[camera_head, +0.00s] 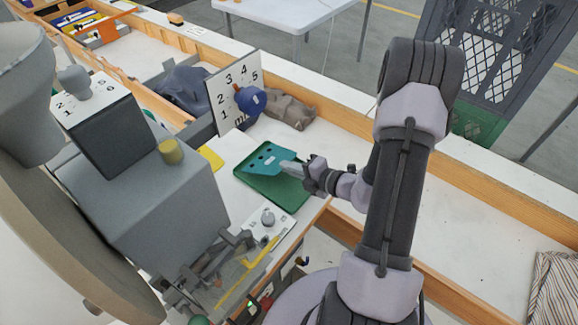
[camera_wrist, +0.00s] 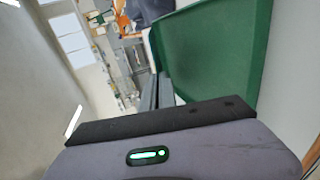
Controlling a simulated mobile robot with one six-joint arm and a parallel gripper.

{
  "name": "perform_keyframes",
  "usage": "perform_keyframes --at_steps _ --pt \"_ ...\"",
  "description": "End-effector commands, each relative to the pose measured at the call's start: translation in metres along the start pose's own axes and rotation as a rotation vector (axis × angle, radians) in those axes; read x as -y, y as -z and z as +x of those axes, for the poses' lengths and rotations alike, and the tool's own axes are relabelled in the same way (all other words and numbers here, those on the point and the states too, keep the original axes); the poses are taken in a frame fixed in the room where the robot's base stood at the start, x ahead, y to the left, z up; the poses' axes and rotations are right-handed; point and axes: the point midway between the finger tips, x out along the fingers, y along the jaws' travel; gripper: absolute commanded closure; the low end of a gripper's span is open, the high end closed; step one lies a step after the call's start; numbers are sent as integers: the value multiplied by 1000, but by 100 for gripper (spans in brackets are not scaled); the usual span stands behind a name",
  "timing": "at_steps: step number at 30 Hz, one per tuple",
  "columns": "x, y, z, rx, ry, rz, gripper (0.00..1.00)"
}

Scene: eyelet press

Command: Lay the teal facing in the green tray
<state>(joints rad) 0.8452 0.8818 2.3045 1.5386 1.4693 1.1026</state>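The teal facing (camera_head: 268,157) is a flat piece with several dark holes, over the far part of the green tray (camera_head: 278,194). My gripper (camera_head: 291,168) reaches in from the right, and its fingers are closed on the near right end of the facing. I cannot tell whether the facing touches the tray floor or is held just above it. In the wrist view the two grey fingers (camera_wrist: 156,93) lie close together beside the green tray (camera_wrist: 212,45); the facing is not clearly visible there.
The grey press (camera_head: 150,210) stands left of the tray.

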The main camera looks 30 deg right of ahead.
Motion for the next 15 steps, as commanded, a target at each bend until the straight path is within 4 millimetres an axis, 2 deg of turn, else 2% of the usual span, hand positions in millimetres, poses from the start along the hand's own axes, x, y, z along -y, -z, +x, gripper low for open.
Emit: perform_keyframes --at_steps 1,3,11,12,15 --pt "11 0 4 0 0 0 100" --pt "14 0 5 0 0 0 100" --pt "13 0 5 0 -1 0 100" --pt "13 0 5 0 0 0 90" --pt "13 0 5 0 0 0 73"
